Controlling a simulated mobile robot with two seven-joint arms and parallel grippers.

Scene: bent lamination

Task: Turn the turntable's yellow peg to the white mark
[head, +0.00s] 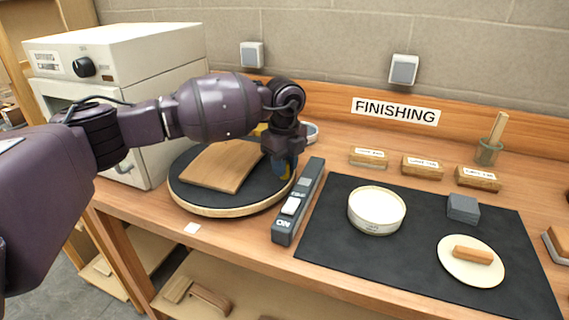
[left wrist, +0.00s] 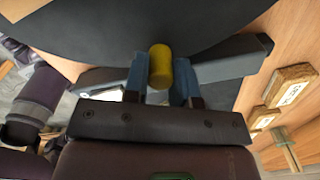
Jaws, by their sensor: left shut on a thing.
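The turntable (head: 215,205) is a round disc with a black top and a pale wooden rim, at the left of the bench; a bent wooden board (head: 222,167) lies on it. The yellow peg (left wrist: 161,66) stands near the disc's edge in the left wrist view. My left gripper (left wrist: 164,72) is shut on the peg, with one blue finger on each side. In the head view my left gripper (head: 283,168) is at the disc's right side and mostly hides the peg. The white mark (head: 192,228) is a small patch on the bench by the disc's front edge. My right gripper is not in view.
A black mat (head: 420,270) with a white bowl (head: 377,210) and a plate (head: 470,275) lies further right. A white cabinet (head: 120,80) stands behind left.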

